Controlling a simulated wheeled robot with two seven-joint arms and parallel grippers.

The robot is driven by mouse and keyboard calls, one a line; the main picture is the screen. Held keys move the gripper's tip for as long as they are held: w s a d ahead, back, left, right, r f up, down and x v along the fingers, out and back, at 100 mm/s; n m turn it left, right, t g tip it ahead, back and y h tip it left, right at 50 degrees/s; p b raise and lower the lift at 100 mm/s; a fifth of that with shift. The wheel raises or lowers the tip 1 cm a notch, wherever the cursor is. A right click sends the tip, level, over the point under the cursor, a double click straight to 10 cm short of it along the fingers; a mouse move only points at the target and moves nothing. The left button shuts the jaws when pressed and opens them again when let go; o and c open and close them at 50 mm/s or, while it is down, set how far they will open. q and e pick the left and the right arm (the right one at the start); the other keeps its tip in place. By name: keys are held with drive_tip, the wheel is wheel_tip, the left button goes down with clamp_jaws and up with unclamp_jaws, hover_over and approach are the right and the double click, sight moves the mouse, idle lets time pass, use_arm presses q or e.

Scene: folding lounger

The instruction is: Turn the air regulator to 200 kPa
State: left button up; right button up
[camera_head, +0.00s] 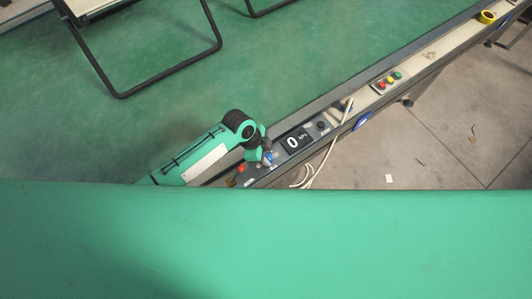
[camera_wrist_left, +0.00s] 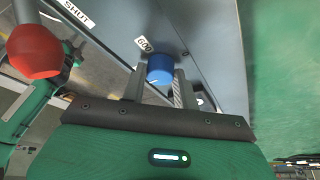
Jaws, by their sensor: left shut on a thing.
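The air regulator's blue knob (camera_wrist_left: 160,68) shows in the left wrist view on a grey panel, next to a label reading 600. My left gripper (camera_wrist_left: 159,80) is shut on this knob, one finger on each side of it. In the head view, my left gripper (camera_head: 266,158) reaches the grey panel from the left. The dark display (camera_head: 297,141) beside it reads 0 kPa. The knob's far side and any pointer on it cannot be made out. My right gripper is not in view.
A red ball (camera_wrist_left: 34,51) stands near a SHUT label (camera_wrist_left: 76,14) left of the knob. White cable (camera_head: 311,172) hangs by the panel. A box with coloured buttons (camera_head: 388,82) and yellow tape (camera_head: 487,17) lie farther along the rail. Black-framed loungers (camera_head: 150,85) stand at upper left.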

use_arm(q)
drive_tip(key=n+p, duration=0.1)
drive_tip(key=n+t+p, duration=0.1)
drive_tip(key=n+p, duration=0.1)
drive_tip(key=n+t+p, duration=0.1)
drive_tip(key=n+p, duration=0.1)
drive_tip(key=shift+s+r, duration=0.2)
drive_tip(key=shift+r, duration=0.05)
drive_tip(key=n+p, duration=0.2)
drive_tip(key=n+t+y+p, duration=0.1)
drive_tip(key=n+p, duration=0.1)
drive_tip(key=n, duration=0.1)
drive_tip(key=shift+s+d+t, duration=0.1)
drive_tip(key=shift+d+t, duration=0.1)
drive_tip(key=shift+t, duration=0.1)
drive_tip(key=n+p, duration=0.1)
drive_tip(key=n+y+p, duration=0.1)
drive_tip(key=n, duration=0.1)
drive_tip(key=shift+d+f+n+t, duration=0.1)
drive_tip(key=shift+f+n+t, duration=0.05)
drive_tip(key=shift+n+t, duration=0.15)
drive_tip(key=shift+f+n+t+y+p, duration=0.15)
drive_tip(key=shift+n+y, duration=0.25)
drive_tip(key=shift+n, duration=0.5)
drive_tip(key=shift+r+n+t+y+p, duration=0.15)
drive_tip(key=shift+n+t+y, duration=0.2)
drive_tip(key=shift+n, duration=0.55)
drive_tip(key=shift+f, duration=0.1)
drive_tip(key=o, duration=1)
